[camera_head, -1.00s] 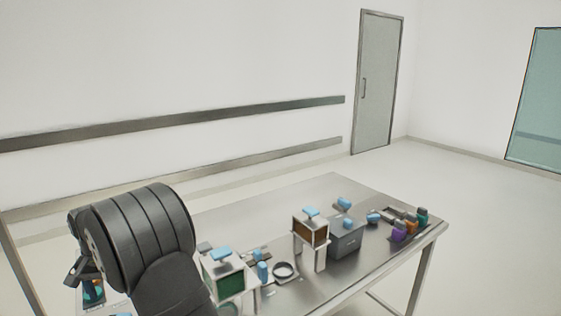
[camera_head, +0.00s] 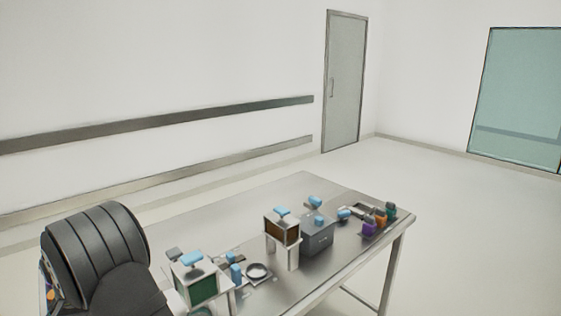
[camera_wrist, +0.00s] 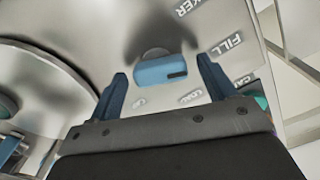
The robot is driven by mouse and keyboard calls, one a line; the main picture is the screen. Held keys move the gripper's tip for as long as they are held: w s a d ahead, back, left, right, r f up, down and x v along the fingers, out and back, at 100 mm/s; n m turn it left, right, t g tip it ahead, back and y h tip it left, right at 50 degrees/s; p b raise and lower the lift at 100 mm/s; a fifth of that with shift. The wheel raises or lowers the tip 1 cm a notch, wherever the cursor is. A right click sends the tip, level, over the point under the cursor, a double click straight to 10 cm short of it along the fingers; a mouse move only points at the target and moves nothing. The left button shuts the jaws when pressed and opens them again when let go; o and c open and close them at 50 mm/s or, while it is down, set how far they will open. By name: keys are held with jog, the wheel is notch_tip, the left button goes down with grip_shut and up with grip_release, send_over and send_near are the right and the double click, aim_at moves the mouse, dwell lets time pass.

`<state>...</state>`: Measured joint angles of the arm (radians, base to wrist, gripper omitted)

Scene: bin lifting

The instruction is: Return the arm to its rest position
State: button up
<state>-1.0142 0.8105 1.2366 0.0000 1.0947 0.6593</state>
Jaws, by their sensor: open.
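My gripper shows in the wrist view (camera_wrist: 163,92) with its two dark blue fingers spread apart. A blue block-like piece (camera_wrist: 160,71) with a dark slot lies beyond the fingertips in that view, between them in the picture; I cannot tell its distance. Nothing is held between the fingers. In the head view my dark arm (camera_head: 95,255) fills the lower left corner, and the gripper itself is out of that picture.
The table's far left area is bare. Floor is open to the right.

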notch_tip(320, 180, up, 18)
notch_tip(320, 180, down, 18)
jog(key=shift+r, duration=0.2)
jog(key=shift+f, duration=0.3)
notch_tip(320, 180, up, 18)
notch_tip(320, 180, down, 15)
jog(key=n+y, duration=0.1)
jog(key=n, duration=0.3)
jog(key=n+y, duration=0.2)
jog(key=n, duration=0.2)
jog(key=shift+f+t, duration=0.1)
jog(key=shift+t, duration=0.3)
jog(key=shift+d+f+n+t+y, duration=0.2)
jog(key=shift+f+n+y, duration=0.1)
jog(key=shift+f+n, duration=0.35)
jog(key=shift+d+f+n+t+y, duration=0.1)
jog(key=shift+d+f+n+y, duration=0.15)
jog(key=shift+f+n, duration=0.4)
